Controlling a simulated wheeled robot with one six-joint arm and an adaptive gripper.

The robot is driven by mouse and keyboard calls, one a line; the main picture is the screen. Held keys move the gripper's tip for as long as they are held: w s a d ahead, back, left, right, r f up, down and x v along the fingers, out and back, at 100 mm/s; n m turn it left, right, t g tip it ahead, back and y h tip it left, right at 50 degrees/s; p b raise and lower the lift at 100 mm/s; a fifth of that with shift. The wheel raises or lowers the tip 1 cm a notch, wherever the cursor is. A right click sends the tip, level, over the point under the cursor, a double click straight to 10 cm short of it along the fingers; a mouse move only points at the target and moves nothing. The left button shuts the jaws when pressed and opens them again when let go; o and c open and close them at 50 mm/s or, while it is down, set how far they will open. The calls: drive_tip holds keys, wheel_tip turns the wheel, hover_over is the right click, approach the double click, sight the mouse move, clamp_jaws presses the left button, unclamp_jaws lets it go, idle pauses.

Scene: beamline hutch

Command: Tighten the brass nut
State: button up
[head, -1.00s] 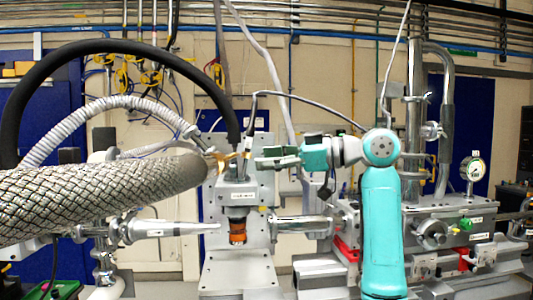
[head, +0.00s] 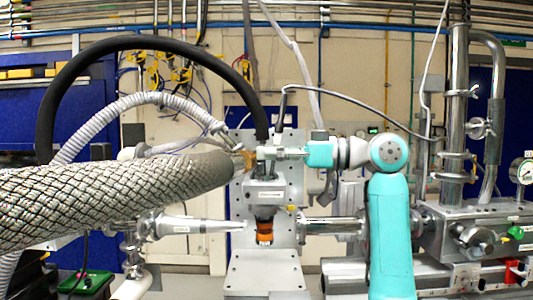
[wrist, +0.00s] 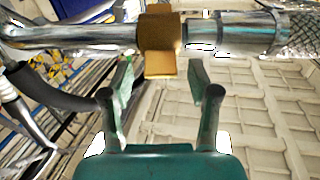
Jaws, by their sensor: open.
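The brass nut (wrist: 160,46) sits on a horizontal metal pipe (wrist: 70,38) in the wrist view, ahead of my fingertips. One flat flange of it hangs down toward my gripper. In the head view the nut (head: 248,159) is a small gold patch at the end of the braided hose, partly hidden. My gripper (wrist: 160,78) is open and empty, its two fingers on either side of the nut's line but short of it. In the head view my gripper (head: 264,153) reaches leftward from the teal arm and appears close to the nut.
A thick braided hose (head: 110,197) runs in from the left, with a black hose (head: 52,110) arching behind it. A grey instrument block (head: 280,195) with an orange-tipped part (head: 264,234) stands below my gripper. Steel pipes (head: 460,120) and a gauge stand at right.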

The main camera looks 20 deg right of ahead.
drive_tip(key=shift+w+a, duration=0.35)
drive_tip(key=shift+a, duration=0.25)
clamp_jaws()
drive_tip(key=shift+a+r+h, duration=0.1)
drive_tip(key=shift+r+h, duration=0.2)
drive_tip(key=shift+w+a+r+g+h, duration=0.1)
drive_tip(key=shift+w+r+g+h, duration=0.05)
drive_tip(key=shift+g+h, duration=0.4)
unclamp_jaws()
